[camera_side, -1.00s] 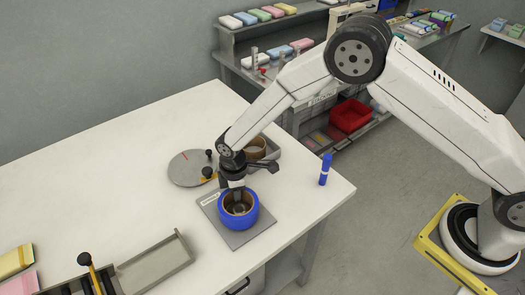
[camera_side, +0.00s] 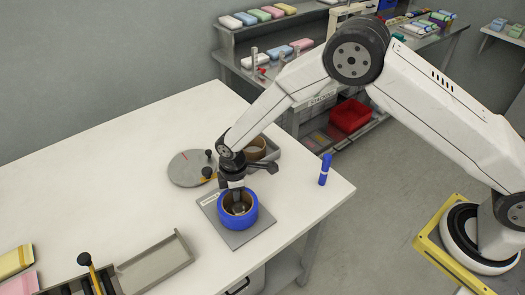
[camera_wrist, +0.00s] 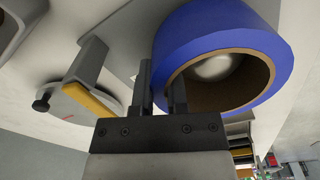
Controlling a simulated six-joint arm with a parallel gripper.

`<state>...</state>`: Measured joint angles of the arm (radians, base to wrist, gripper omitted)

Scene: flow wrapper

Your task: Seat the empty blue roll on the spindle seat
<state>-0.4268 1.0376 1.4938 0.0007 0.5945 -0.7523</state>
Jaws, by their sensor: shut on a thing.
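The blue roll (camera_side: 250,215) is a thick blue ring with a brown, empty core. It is over the grey plate (camera_side: 245,238) of the spindle seat, near the plate's middle. In the wrist view the roll (camera_wrist: 205,37) fills the upper right, and a pale rounded thing (camera_wrist: 212,68) shows inside its core. My gripper (camera_wrist: 162,75) is shut on the near wall of the roll, with one finger outside and one in the core. I cannot tell whether the roll rests on the plate or is just above it.
A brown roll (camera_side: 256,150) sits in a grey tray behind my gripper. A blue upright cylinder (camera_side: 324,172) stands near the right table edge. An empty grey tray (camera_side: 155,268) is at front left.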

